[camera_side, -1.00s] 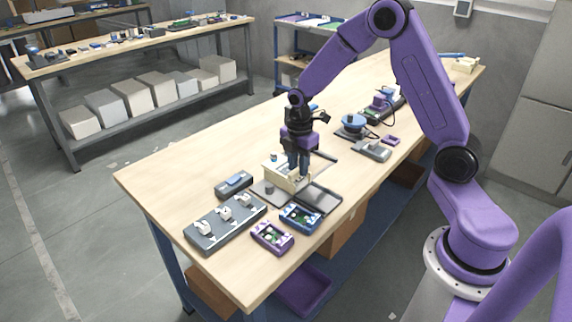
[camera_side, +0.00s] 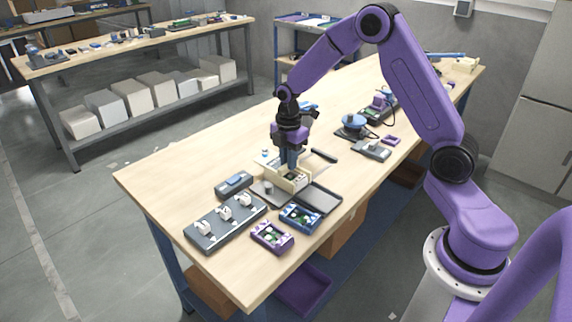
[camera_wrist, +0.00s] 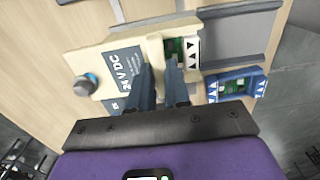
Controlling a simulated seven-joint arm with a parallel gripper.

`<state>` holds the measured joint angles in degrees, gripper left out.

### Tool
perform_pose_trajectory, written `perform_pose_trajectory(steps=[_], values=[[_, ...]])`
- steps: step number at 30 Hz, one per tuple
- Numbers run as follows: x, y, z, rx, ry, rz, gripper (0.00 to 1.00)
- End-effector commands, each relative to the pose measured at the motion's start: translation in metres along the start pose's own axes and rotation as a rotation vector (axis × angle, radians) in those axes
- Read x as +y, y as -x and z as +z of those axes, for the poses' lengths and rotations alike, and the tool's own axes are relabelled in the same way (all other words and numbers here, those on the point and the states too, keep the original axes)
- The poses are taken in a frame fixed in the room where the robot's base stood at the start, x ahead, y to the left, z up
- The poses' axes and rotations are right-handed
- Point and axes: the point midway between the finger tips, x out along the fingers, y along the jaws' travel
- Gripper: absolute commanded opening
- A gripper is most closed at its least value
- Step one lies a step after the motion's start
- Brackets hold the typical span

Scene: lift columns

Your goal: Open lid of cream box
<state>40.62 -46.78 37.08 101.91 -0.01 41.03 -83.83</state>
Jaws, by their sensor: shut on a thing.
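The cream box (camera_side: 290,186) sits on the dark fixture plate on the bench. Its lid, with a grey "24 V DC" label (camera_wrist: 122,66) and a blue knob (camera_wrist: 88,82), is in the left part of the wrist view. The lid is off the box's right part, where a green circuit board (camera_wrist: 176,50) and a white arrow label show inside. My gripper (camera_side: 291,165) points down at the box and is shut on the lid's edge; the wrist view shows both fingers (camera_wrist: 158,72) close together there. The fingers hide part of the lid and the opening.
A blue tray with a board (camera_side: 300,217) and a purple one (camera_side: 272,236) lie in front. A grey block with white parts (camera_side: 226,222) and a small grey box (camera_side: 234,185) are at the left. An empty grey tray (camera_side: 318,196) is right of the box.

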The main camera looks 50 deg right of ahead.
Motion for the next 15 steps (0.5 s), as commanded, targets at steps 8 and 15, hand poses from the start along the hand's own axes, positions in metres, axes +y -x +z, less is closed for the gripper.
perform_pose_trajectory(steps=[8, 15], values=[[0.015, 0.000, 0.000, 0.000, -0.001, 0.002, 0.00], [0.028, 0.000, 0.000, 0.000, -0.001, 0.002, 0.00]])
